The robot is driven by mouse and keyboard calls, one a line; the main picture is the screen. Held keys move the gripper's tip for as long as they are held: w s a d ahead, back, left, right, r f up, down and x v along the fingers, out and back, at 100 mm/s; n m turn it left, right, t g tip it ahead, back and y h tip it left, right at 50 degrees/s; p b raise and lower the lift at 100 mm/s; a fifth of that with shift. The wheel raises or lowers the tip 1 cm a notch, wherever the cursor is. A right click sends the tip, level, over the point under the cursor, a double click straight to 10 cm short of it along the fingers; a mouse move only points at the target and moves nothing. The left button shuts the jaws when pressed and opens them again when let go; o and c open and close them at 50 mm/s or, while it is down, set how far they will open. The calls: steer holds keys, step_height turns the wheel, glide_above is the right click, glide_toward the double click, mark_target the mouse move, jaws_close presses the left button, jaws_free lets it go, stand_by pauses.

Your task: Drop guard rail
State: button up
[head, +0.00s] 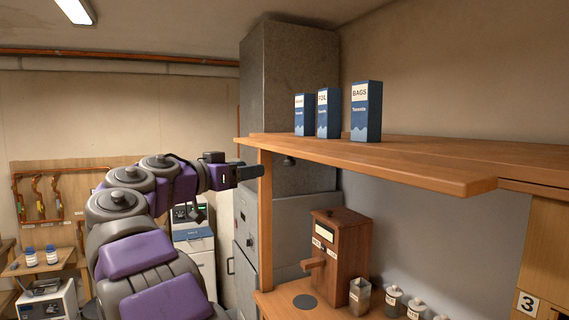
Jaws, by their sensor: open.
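My purple and grey arm reaches up from the bottom left. My gripper (250,172) is the dark end of the arm, in front of the wooden upright post (265,215) under the left end of the shelf. It is open, but its fingers are small and seen side-on. Nothing shows held in it. I cannot tell whether it touches the post. No separate guard rail can be made out; the wooden shelf (420,168) has a plain front edge and three blue boxes (366,110) standing upright on it.
Below the shelf, a wooden dispenser box (338,255) stands on a lower counter (275,303) beside a metal tin (359,296) and small lidded jars (393,301). A tall grey cabinet (290,90) stands behind the post. A white machine (197,255) is behind my arm.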

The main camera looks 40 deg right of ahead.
mark_target(286, 163)
steer(key=d+p, duration=0.1)
steer(key=d, duration=0.4)
steer(key=w+d+p, duration=0.1)
steer(key=d, duration=0.4)
steer(key=w+d, duration=0.1)
steer(key=d, duration=0.4)
steer(key=shift+w+d+f+p, duration=0.1)
steer(key=shift+w+d+p, duration=0.15)
steer(key=shift+p, duration=0.15)
steer(key=shift+a, duration=0.1)
steer(key=shift+c, duration=0.4)
jaws_close()
